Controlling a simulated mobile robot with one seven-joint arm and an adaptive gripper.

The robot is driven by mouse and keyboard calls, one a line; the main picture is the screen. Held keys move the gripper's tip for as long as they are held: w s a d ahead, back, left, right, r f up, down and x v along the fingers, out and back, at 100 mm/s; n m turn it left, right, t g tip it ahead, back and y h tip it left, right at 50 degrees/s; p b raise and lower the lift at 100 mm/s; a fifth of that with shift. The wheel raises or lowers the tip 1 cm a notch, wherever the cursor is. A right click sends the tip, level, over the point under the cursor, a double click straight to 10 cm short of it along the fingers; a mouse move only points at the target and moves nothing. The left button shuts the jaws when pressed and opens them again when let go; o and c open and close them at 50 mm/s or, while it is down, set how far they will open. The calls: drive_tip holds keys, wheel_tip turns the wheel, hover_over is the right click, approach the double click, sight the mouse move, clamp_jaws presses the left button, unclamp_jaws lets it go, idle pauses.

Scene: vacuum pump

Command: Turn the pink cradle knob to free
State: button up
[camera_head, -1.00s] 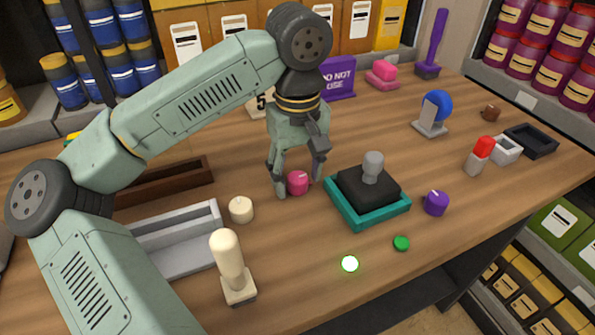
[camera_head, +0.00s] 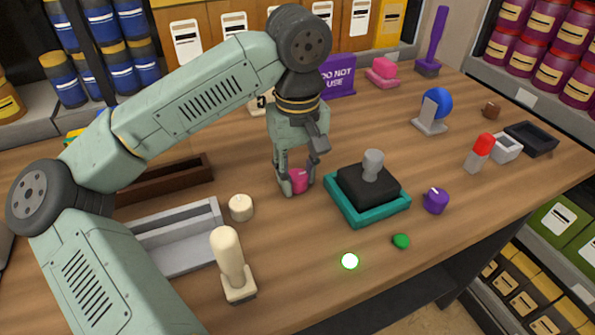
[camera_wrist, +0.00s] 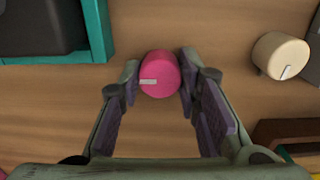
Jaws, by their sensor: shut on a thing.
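The pink cradle knob (camera_head: 299,180) stands on the wooden table, left of the teal-edged cradle. It also shows in the wrist view (camera_wrist: 159,75), with a pale pointer line on its top running left from near the middle. My gripper (camera_head: 297,186) is down at the knob from above, shut on it, with one finger on each side. In the wrist view my gripper (camera_wrist: 160,88) has its fingertips at the knob's left and right sides. Part of the knob's side is hidden by the fingers in the head view.
Right of the knob is a teal cradle (camera_head: 378,214) holding a black block with a grey knob. A cream knob (camera_head: 241,207) stands to the left, a purple knob (camera_head: 436,200) to the right. A lit white-green light (camera_head: 349,261) and a green button (camera_head: 401,241) lie in front.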

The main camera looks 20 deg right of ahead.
drive_tip(key=shift+f+n+b, duration=0.1)
drive_tip(key=shift+n+b, duration=0.2)
drive_tip(key=shift+b, duration=0.05)
drive_tip(key=shift+c, duration=0.4)
drive_tip(key=n+b, duration=0.2)
drive_tip(key=n, duration=0.1)
drive_tip(key=n+b, duration=0.3)
drive_tip(key=n, duration=0.2)
drive_tip(key=n+b, duration=0.1)
drive_tip(key=n, duration=0.3)
drive_tip(key=shift+n, duration=0.4)
drive_tip(key=shift+n+b, duration=0.55)
drive_tip(key=shift+n, duration=1.75)
drive_tip(key=o, duration=1.1)
drive_tip(key=shift+o, duration=0.2)
